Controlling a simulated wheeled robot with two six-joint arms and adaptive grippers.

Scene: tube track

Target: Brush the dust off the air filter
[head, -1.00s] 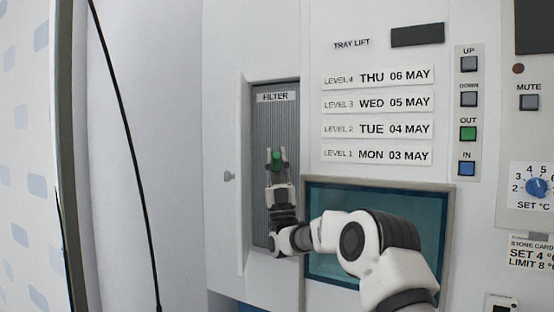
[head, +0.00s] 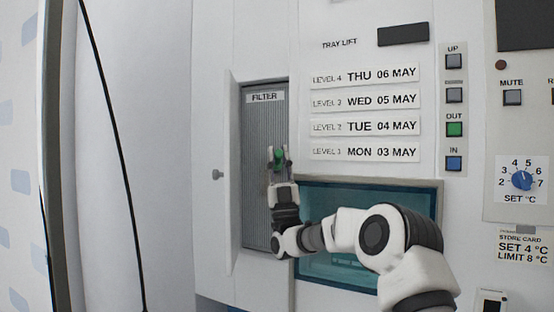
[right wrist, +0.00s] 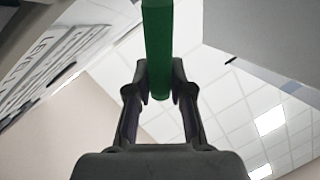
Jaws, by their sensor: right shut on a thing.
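The air filter (head: 258,190) is a tall grey ribbed panel under a FILTER label, set in a recess of the white machine front. My right gripper (head: 278,163) is in front of the filter's right side, pointing up. It is shut on a green handle (head: 279,157), which also shows in the right wrist view (right wrist: 158,45) between the fingers (right wrist: 158,85). The handle looks like that of the brush; its bristles cannot be made out. I cannot tell whether it touches the filter. Dust cannot be made out on the ribs. My left gripper is not in view.
The open filter door (head: 232,190) with a small knob stands at the recess's left. Right of the filter are date cards (head: 364,127), a teal tray window (head: 335,268), lift buttons (head: 454,130) and a blue dial (head: 521,180). A black cable (head: 110,130) hangs at the left.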

